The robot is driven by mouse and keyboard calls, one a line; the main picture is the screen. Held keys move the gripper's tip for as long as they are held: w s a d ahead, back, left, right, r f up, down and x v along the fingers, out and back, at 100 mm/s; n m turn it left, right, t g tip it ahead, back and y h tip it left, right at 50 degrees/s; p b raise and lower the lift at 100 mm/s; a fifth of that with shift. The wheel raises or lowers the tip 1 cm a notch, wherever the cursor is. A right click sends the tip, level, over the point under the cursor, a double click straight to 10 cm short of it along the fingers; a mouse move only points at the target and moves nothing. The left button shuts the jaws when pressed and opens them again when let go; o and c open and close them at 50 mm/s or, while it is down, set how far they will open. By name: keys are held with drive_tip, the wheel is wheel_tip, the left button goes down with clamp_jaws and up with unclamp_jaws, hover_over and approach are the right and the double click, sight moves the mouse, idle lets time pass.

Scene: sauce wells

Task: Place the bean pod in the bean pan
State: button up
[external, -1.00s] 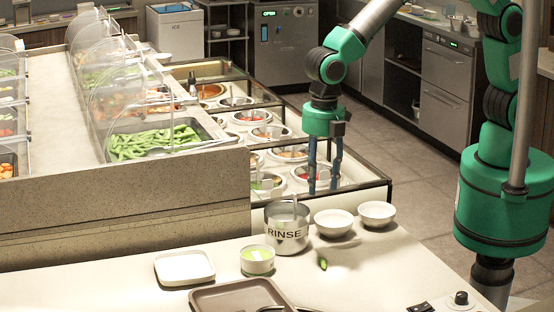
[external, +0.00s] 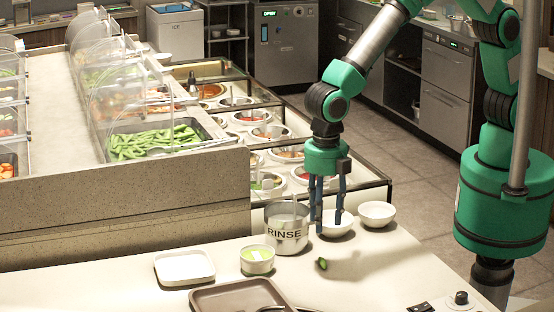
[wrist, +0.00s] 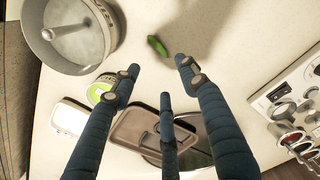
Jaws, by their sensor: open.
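A small green bean pod (external: 322,264) lies alone on the pale counter in front of the rinse pot. In the wrist view the pod (wrist: 157,46) lies just past the fingertips, between the pot and the open counter. My gripper (external: 326,224) is open and empty, its fingers pointing down above the counter, in front of a white bowl in the picture. The wrist view shows the three fingers (wrist: 160,76) spread, apart from the pod. The bean pan (external: 208,127), full of green pods, sits in the raised counter at the left behind a clear cover.
The steel RINSE pot (external: 287,240) stands close left of my gripper. White bowls (external: 377,214) stand to the right. A small green-topped cup (external: 257,262), a white plate (external: 184,267) and a brown tray (external: 240,297) lie left and front. The counter right of the pod is mostly clear.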

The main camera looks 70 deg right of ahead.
drive_tip(key=b, duration=0.1)
hover_over(322, 263)
wheel_tip(322, 263, down, 7)
drive_tip(key=shift+d+r, duration=0.1)
drive_tip(key=shift+r, duration=0.1)
drive_tip(key=shift+f, duration=0.1)
drive_tip(key=shift+f+b, duration=0.75)
drive_tip(key=shift+f, duration=1.8)
drive_tip(key=shift+c, duration=0.5)
drive_tip(key=c, duration=0.7)
drive_tip(key=shift+c, duration=0.3)
drive_tip(key=shift+r, duration=0.2)
